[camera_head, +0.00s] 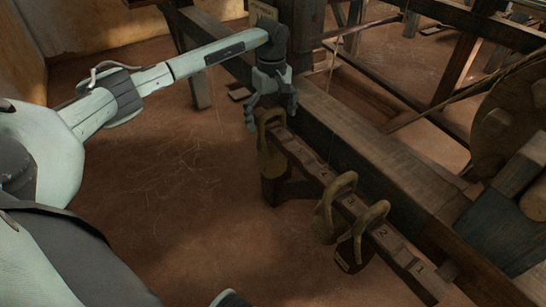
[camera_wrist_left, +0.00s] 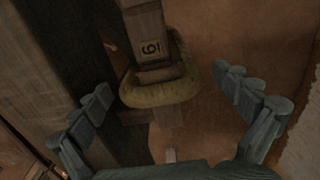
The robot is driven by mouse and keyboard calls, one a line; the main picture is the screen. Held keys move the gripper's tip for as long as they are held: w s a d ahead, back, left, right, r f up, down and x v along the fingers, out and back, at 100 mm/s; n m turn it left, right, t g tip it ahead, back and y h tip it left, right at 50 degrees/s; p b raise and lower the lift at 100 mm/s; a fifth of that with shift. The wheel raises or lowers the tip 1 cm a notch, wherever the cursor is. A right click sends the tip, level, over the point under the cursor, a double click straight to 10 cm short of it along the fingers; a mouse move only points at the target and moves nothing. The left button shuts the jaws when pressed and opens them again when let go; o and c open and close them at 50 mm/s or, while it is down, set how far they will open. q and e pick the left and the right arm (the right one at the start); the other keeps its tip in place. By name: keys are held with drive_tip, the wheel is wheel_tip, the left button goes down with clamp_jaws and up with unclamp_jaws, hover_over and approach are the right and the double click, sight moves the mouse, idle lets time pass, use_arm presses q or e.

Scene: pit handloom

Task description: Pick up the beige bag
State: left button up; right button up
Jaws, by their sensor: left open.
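A beige bag (camera_head: 270,157) hangs by its looped handle at the far end of a numbered wooden rail (camera_head: 308,160). In the left wrist view the bag's rounded loop (camera_wrist_left: 160,94) goes around the rail, beside a plate with a single digit, 6 or 9. My left gripper (camera_head: 271,115) is open and empty, pointing down just above the loop. In the left wrist view its fingers (camera_wrist_left: 166,90) stand apart on either side of the loop, with gaps, and I see no contact. The bag's lower body is mostly hidden in the wrist view. My right gripper is not in view.
Two more bags, one tan (camera_head: 335,208) and one with a darker body (camera_head: 362,238), hang nearer on the same rail. A thick loom beam (camera_head: 370,150) runs close along the rail's right side. The earthen floor (camera_head: 170,200) to the left is clear.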

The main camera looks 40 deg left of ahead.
use_arm(q)
drive_tip(key=c, duration=1.8)
drive_tip(key=shift+o, duration=0.2)
drive_tip(key=shift+r, duration=0.1)
drive_tip(key=shift+r, duration=0.1)
